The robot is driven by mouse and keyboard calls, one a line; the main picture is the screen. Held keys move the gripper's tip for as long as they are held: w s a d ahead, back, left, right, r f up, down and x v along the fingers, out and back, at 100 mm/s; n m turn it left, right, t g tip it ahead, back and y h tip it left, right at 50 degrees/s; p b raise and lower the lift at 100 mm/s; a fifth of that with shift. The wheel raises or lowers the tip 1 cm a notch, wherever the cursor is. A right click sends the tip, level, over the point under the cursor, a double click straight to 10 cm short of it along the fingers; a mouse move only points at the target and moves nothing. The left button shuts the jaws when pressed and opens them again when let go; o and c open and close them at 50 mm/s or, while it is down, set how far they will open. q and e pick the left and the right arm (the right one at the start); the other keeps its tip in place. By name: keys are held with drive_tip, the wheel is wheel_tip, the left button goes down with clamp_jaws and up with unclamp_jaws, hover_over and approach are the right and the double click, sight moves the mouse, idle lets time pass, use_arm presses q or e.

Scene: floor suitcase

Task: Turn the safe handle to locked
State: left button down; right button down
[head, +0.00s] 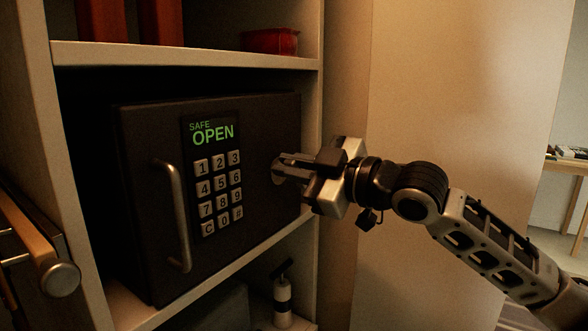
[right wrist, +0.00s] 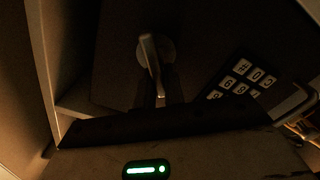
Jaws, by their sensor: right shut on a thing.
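The dark safe (head: 150,200) sits on a shelf of a pale cabinet with its door front facing me. Its display (head: 212,134) reads "SAFE OPEN" in green above a keypad (head: 218,190). My right gripper (head: 285,168) comes in from the right and is shut on the safe handle at the door's right side. In the head view the fingers mostly hide the handle; its round base shows at their tips. In the right wrist view the silvery handle (right wrist: 150,55) stands out from its round base, its near end between the dark fingers (right wrist: 160,92). My left gripper is not in view.
A fixed vertical pull bar (head: 175,215) is on the door's left side. A red box (head: 270,41) sits on the shelf above, and a pump bottle (head: 282,297) stands below. The cabinet's right side wall (head: 312,120) is close to my right gripper.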

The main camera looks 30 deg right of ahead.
drive_tip(key=shift+a+f+n, duration=0.1)
drive_tip(key=shift+f+n, duration=0.1)
drive_tip(key=shift+n, duration=0.8)
drive_tip(key=n, duration=0.2)
drive_tip(key=n+b, duration=0.1)
drive_tip(key=shift+s+a+f+n, duration=0.15)
drive_tip(key=shift+a+f+n, duration=0.1)
drive_tip(key=shift+n, duration=0.15)
drive_tip(key=n, duration=0.4)
drive_tip(key=shift+f+b, duration=0.3)
drive_tip(key=shift+f, duration=0.05)
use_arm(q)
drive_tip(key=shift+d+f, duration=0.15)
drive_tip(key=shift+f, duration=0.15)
use_arm(e)
drive_tip(key=shift+n, duration=0.3)
drive_tip(key=c, duration=1.5)
unclamp_jaws()
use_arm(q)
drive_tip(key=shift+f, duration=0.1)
